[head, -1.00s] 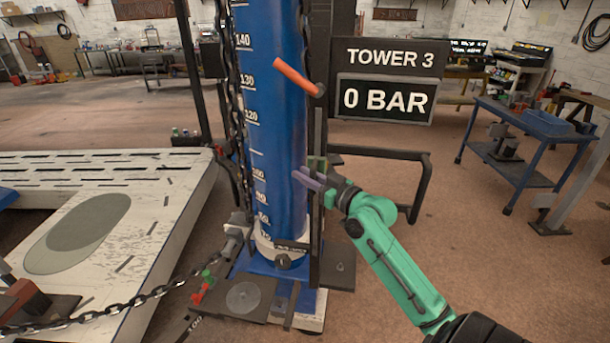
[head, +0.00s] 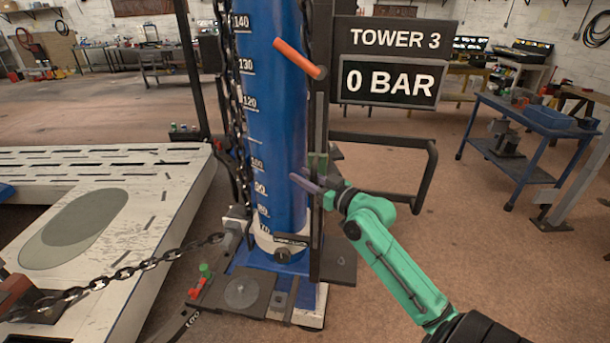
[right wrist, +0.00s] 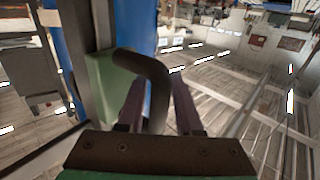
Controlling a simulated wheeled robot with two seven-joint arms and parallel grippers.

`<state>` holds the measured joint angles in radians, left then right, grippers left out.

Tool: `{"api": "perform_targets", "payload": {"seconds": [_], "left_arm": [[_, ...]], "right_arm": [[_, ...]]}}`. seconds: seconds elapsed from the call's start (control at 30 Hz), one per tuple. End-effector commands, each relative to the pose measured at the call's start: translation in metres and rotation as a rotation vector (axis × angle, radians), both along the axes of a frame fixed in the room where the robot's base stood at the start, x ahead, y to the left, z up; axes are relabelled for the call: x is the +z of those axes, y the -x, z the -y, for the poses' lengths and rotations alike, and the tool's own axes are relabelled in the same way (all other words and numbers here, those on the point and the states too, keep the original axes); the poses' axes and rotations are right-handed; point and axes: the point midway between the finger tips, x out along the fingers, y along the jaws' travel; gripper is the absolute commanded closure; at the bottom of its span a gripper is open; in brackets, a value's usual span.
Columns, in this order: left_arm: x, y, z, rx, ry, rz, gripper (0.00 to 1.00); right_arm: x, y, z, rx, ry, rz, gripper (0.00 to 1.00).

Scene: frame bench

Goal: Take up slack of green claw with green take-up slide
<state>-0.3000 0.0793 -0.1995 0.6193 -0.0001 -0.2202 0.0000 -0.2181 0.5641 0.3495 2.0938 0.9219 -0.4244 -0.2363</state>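The green take-up slide (head: 318,162) is a small green block on the dark rail at the right side of the blue tower. It shows larger in the right wrist view (right wrist: 112,88), with a bent black handle (right wrist: 158,85) in front. My right gripper (head: 303,181) is at the slide's height. In the right wrist view its two purple fingers (right wrist: 160,105) stand on either side of the handle, with a gap at the right finger. I cannot make out a green claw; a dark red claw-like piece (head: 22,298) is at the left edge. My left gripper is not in view.
A chain (head: 125,272) runs from the left edge to the tower base, sagging slightly. More chain (head: 238,110) hangs beside the blue tower (head: 268,130). An orange lever (head: 298,57) sticks out above my gripper. The sign (head: 388,80) reads 0 BAR.

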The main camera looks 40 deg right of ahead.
Motion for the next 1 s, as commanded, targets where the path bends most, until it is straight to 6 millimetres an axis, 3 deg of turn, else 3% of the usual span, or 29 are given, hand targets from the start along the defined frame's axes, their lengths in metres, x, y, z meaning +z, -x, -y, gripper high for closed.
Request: {"api": "perform_targets", "payload": {"seconds": [0.27,0.67,0.87,0.9,1.0], "left_arm": [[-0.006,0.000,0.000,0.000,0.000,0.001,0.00],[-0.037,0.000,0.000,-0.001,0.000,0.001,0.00],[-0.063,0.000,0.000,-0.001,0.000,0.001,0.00],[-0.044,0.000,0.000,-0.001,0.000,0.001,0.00],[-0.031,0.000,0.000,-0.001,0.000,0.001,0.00]], "right_arm": [[0.000,0.009,0.002,-0.003,0.002,0.005,0.66],[-0.004,0.073,0.010,-0.002,0.001,0.001,0.66],[-0.008,0.116,0.015,-0.001,0.003,-0.004,0.66],[0.005,0.121,0.016,0.001,-0.002,-0.007,0.66],[0.006,0.132,0.017,0.002,-0.002,-0.006,0.66]]}}
